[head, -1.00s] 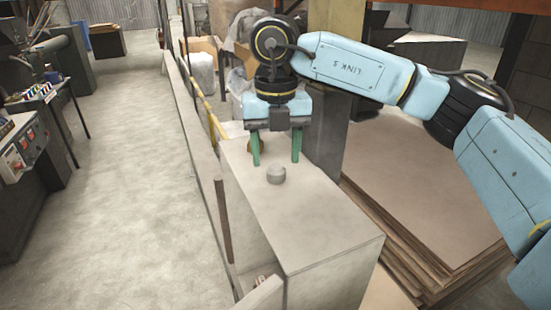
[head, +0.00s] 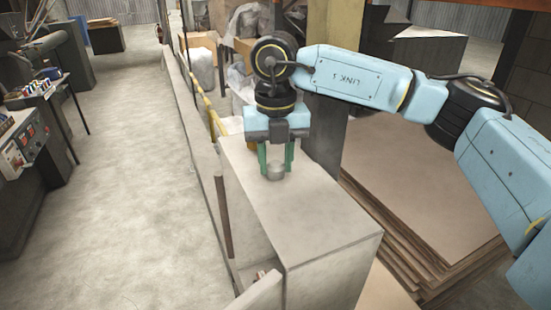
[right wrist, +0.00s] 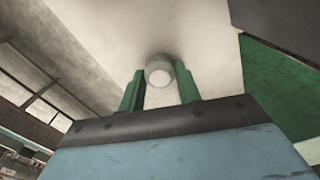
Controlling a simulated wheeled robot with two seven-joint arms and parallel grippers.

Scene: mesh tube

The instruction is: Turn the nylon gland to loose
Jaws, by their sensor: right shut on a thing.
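The nylon gland (head: 276,172) is a small grey, round, stubby piece on the top of a pale box-shaped block (head: 325,225). In the right wrist view the gland (right wrist: 160,71) shows as a pale round cap between the green fingers. My right gripper (head: 275,170) points down from above, with its green fingers on either side of the gland and shut on it. The same gripper shows in the right wrist view (right wrist: 160,90). The gland's underside is hidden. My left gripper is not in view.
Stacked brown sheets (head: 420,195) lie to the right of the block, beside a post. A low wall (head: 207,165) runs along its left side. Boxes and wrapped goods (head: 235,75) stand behind. A bench with controls (head: 22,145) is at far left, across open floor (head: 125,150).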

